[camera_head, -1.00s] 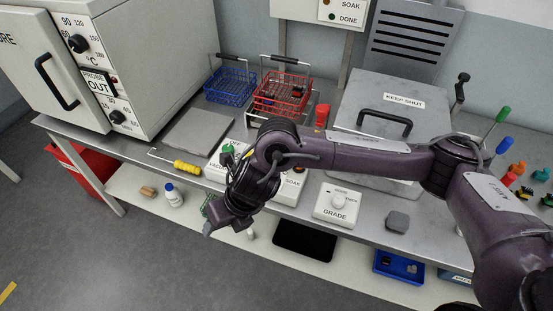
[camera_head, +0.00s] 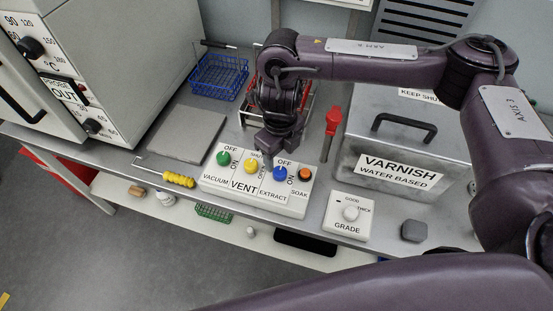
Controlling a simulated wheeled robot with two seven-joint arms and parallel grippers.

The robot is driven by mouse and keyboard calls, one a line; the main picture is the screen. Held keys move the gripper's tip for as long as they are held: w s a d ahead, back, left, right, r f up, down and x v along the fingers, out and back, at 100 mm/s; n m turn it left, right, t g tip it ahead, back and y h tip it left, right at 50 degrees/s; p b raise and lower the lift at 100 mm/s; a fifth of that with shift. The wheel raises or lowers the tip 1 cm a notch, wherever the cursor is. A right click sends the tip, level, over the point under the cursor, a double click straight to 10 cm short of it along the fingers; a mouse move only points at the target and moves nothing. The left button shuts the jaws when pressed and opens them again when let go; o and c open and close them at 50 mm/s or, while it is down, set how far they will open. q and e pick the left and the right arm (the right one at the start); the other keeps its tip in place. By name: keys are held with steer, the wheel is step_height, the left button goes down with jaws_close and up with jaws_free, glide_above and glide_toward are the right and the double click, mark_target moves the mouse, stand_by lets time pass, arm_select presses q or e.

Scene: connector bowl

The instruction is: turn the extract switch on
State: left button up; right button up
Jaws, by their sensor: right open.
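The white switch panel (camera_head: 214,183) lies on the bench. Its blue extract switch (camera_head: 280,173) stands between the yellow vent switch (camera_head: 250,167) and the orange soak button (camera_head: 305,175). OFF is printed above the blue knob and ON to its right; I cannot make out which its pointer faces. The green vacuum switch (camera_head: 223,158) is at the panel's left end. My right gripper (camera_head: 268,154) points down just behind and above the panel, close to the yellow and blue knobs, open with nothing visible in it. Contact with a knob cannot be told. My left gripper is out of view.
A grey varnish tank (camera_head: 360,150) with a black handle stands to the right. A red-handled tool (camera_head: 333,122) is beside it. A grade dial box (camera_head: 348,215) sits right of the panel. Behind are a blue basket (camera_head: 217,78) and a yellow-handled tool (camera_head: 179,180) lies left.

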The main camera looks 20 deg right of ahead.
mark_target(280, 171)
steer(key=f, duration=0.2)
steer(key=s+f, duration=0.1)
steer(key=f, duration=0.1)
steer(key=shift+w+f, duration=0.35)
steer(key=shift+f, duration=0.85)
steer(key=shift+s, duration=0.1)
steer(key=c, duration=1)
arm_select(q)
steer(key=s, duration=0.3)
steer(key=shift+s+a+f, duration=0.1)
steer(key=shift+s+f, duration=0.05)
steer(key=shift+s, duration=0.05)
arm_select(e)
steer(key=shift+o, duration=0.2)
